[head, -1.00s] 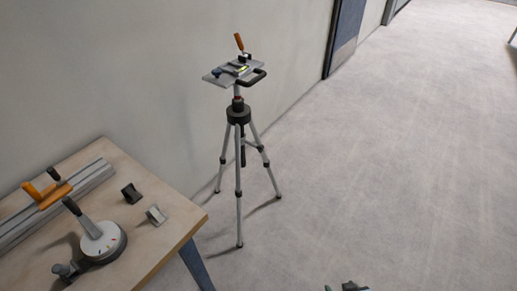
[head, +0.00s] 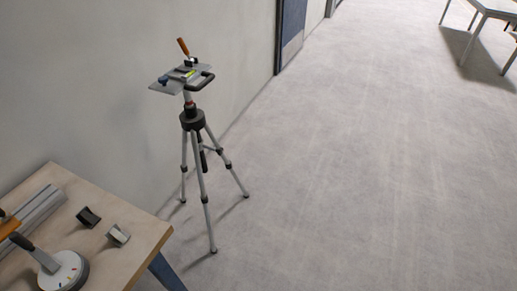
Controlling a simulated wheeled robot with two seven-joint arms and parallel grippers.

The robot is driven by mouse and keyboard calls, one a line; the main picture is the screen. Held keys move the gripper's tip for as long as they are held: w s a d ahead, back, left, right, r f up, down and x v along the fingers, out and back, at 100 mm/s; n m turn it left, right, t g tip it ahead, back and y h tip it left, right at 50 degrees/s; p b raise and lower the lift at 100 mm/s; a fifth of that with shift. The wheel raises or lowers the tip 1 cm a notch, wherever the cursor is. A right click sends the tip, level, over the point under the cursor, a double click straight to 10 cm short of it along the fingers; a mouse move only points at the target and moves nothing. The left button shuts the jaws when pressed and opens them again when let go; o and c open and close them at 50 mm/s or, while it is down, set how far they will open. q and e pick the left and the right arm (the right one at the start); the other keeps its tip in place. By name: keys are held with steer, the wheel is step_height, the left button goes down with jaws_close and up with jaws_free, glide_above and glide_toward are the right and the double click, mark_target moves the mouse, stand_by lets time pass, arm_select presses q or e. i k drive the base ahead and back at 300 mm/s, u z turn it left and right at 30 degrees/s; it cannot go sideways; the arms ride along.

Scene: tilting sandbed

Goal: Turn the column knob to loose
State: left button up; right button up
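A grey tripod (head: 202,180) stands on the floor beside the wall, left of the picture's middle. A tilted grey plate (head: 165,86) sits on its top, with an orange-handled lever (head: 183,46), a yellow-green level and a black loop handle (head: 203,82). Below the plate a thin column runs down into a black collar (head: 193,119). A small red part (head: 190,105) shows on the column just above the collar. I cannot tell for sure which part is the column knob or how it is set. Neither of my grippers is in view.
A wooden table (head: 120,205) at the lower left carries a grey rail (head: 35,212), a round dial device with a lever (head: 65,272) and two small blocks (head: 88,217). A white table (head: 492,12) stands far right. The floor right of the tripod is clear.

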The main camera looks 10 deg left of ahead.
mark_target(220, 151)
steer(key=z, duration=0.15)
steer(key=i, duration=1.45)
steer(key=u, duration=2.5)
